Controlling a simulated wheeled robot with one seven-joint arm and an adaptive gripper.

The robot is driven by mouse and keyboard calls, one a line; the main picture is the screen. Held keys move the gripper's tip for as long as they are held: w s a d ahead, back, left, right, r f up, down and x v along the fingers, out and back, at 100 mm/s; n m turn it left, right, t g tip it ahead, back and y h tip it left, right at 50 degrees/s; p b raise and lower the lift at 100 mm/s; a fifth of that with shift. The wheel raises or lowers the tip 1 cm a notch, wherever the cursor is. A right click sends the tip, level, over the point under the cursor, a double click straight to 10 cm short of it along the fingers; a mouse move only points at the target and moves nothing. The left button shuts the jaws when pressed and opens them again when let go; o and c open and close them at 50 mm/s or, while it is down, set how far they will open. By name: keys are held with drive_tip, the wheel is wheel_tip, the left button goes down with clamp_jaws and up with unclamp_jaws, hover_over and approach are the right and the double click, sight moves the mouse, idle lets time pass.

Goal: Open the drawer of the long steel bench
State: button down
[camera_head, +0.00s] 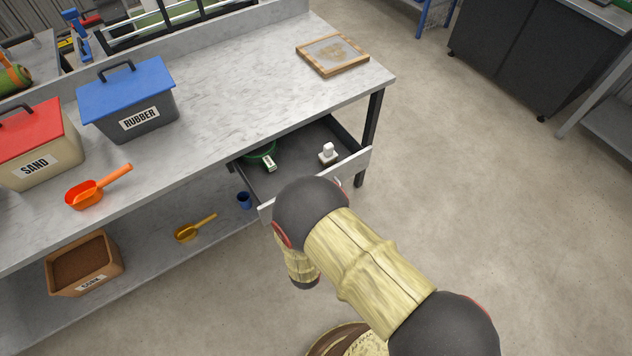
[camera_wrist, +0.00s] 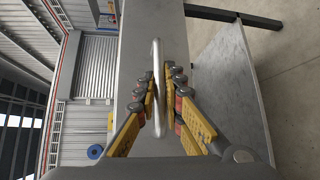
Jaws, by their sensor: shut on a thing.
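The long steel bench (camera_head: 235,105) runs across the left of the head view. Its drawer (camera_head: 290,172) stands pulled out under the right end of the top, with its inside showing. The drawer front also fills the middle of the wrist view (camera_wrist: 172,35). My gripper (camera_wrist: 163,88) is shut on the drawer's handle (camera_wrist: 156,55), a pale bar with fingers on both sides of it.
In the drawer lie a green item with a label (camera_head: 264,157) and a small white item (camera_head: 328,152). On the bench are a rubber bin (camera_head: 125,98), a sand bin (camera_head: 45,150), an orange scoop (camera_head: 95,188) and a framed board (camera_head: 332,54).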

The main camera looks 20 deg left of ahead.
drive_tip(key=shift+s+d, duration=0.75)
drive_tip(key=shift+d, duration=0.15)
drive_tip(key=c, duration=2)
unclamp_jaws()
drive_tip(key=shift+o, duration=0.5)
drive_tip(key=shift+a, duration=0.1)
drive_tip(key=s+r, duration=0.1)
drive_tip(key=s, duration=1)
drive_tip(key=shift+s+d+r, duration=0.3)
drive_tip(key=shift+s+d, duration=0.1)
drive_tip(key=shift+d, duration=0.05)
